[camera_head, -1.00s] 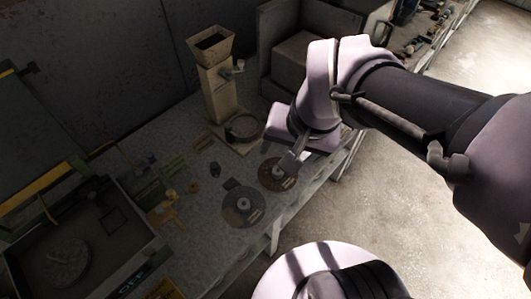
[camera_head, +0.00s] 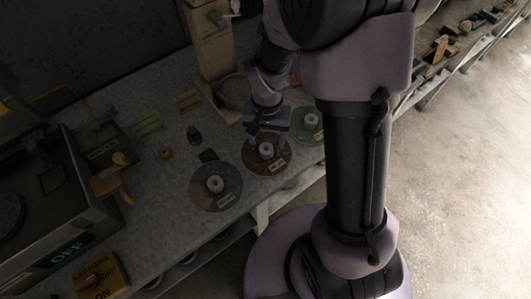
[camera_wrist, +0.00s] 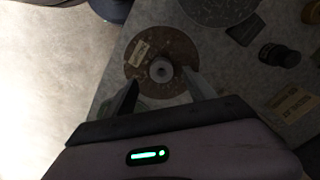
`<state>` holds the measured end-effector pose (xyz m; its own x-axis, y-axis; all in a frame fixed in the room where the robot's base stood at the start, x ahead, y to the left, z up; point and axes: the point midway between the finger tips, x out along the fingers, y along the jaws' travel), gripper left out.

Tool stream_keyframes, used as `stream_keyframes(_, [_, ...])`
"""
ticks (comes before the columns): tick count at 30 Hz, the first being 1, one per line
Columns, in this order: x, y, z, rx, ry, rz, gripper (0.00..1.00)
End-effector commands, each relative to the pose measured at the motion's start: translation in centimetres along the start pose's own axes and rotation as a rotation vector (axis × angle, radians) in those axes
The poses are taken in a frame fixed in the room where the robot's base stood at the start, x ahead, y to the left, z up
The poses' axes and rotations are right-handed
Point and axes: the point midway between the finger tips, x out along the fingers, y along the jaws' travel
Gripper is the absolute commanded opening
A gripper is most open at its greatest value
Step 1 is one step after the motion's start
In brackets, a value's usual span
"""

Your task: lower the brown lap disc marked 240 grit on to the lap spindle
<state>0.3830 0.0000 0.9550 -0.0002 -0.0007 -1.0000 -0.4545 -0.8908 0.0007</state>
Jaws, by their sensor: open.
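The brown lap disc (camera_head: 267,156) lies flat on the bench between a grey disc and a green disc. It has a pale central hub and a small label, whose print is too small to read. It also shows in the wrist view (camera_wrist: 161,62), with the label at its upper left. My gripper (camera_head: 264,135) is above the brown disc, pointing down. In the wrist view my gripper's two fingers (camera_wrist: 162,84) are apart, one on each side of the hub, with nothing held. The lap spindle is not clearly seen; a dark machine basin (camera_head: 75,215) stands at the left.
The grey disc (camera_head: 216,187) lies left of the brown one, and the green disc (camera_head: 307,124) lies right. An ON/OFF switch box (camera_head: 101,277) is at lower left. The bench's front edge is close to the discs.

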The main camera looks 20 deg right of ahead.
Motion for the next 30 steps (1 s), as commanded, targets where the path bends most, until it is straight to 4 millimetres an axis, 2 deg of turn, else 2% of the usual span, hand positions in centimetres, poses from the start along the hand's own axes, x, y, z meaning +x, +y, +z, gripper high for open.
stream_keyframes(5, [1.8, -0.1, -0.1, -0.001, -0.001, 0.000, 0.64])
stream_keyframes(11, [5.8, -0.2, -0.3, 0.000, -0.002, 0.001, 0.64])
stream_keyframes(17, [5.8, -0.3, -0.3, 0.000, 0.001, -0.001, 0.64])
stream_keyframes(20, [5.8, -0.3, -0.3, -0.001, 0.001, -0.001, 0.48])
stream_keyframes(27, [5.8, -0.3, -0.3, -0.001, 0.001, -0.001, 0.01])
stream_keyframes(30, [5.8, -0.3, -0.3, -0.001, 0.001, -0.001, 0.00])
